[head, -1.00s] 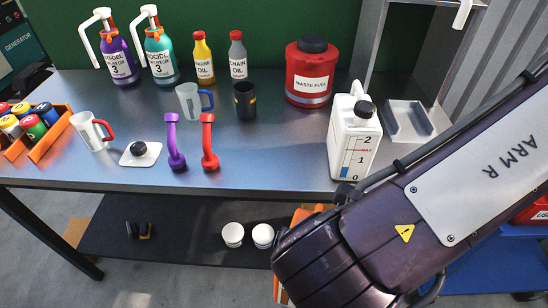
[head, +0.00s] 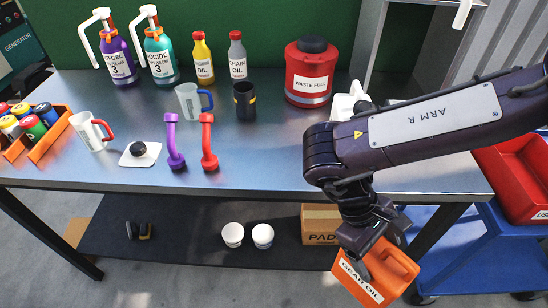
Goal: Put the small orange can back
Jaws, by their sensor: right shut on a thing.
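The small orange can (head: 397,268), with a white label reading GEAR OIL, hangs tilted below the table's front edge at the lower right of the head view. My right gripper (head: 368,256) is shut on it at its top, and the can is partly covered by the fingers. My right arm reaches in from the right, over the table's right part. My left gripper is not in view.
The metal table (head: 250,150) holds jugs, oil bottles, a red waste fuel can (head: 312,72), and purple and red spouts. My arm mostly hides the white jug (head: 343,104). A cardboard box (head: 320,224) and white tubs sit on the lower shelf. A blue cart (head: 465,245) carries a red bin (head: 515,180).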

